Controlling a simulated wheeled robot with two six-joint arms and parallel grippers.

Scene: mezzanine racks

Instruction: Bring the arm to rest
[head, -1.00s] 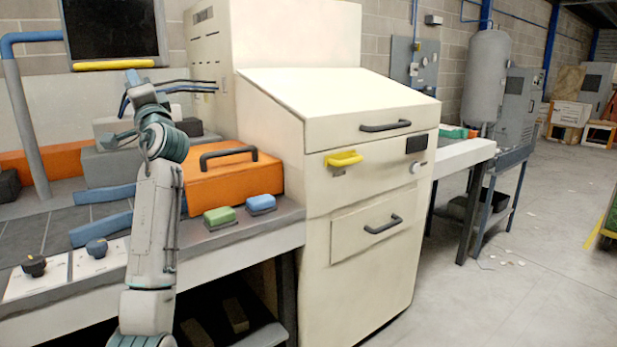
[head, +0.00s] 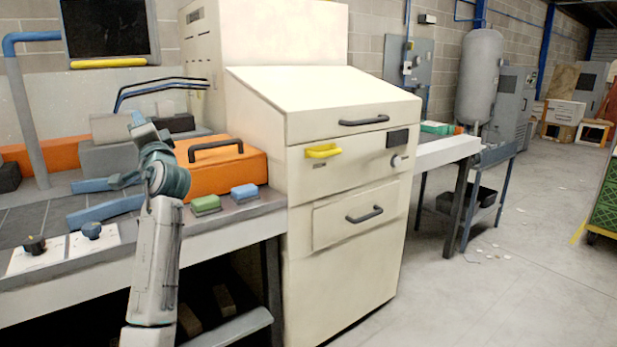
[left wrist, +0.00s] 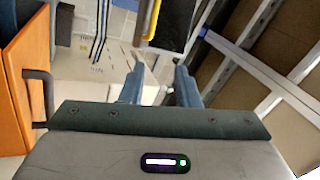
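My left arm rises from the bottom of the head view. Its left gripper (head: 138,120) is at the top, pointing up, in front of the bench and left of the orange case. In the left wrist view the two blue-grey fingers of the left gripper (left wrist: 159,75) stand apart with nothing between them. The fingers are small and partly hidden by the wrist in the head view. My right gripper is in neither view.
An orange case (head: 218,172) with a dark handle, a green block (head: 206,203) and a blue block (head: 244,191) lie on the bench (head: 190,237). A cream cabinet (head: 345,225) stands to the right. A dark screen (head: 108,28) hangs behind.

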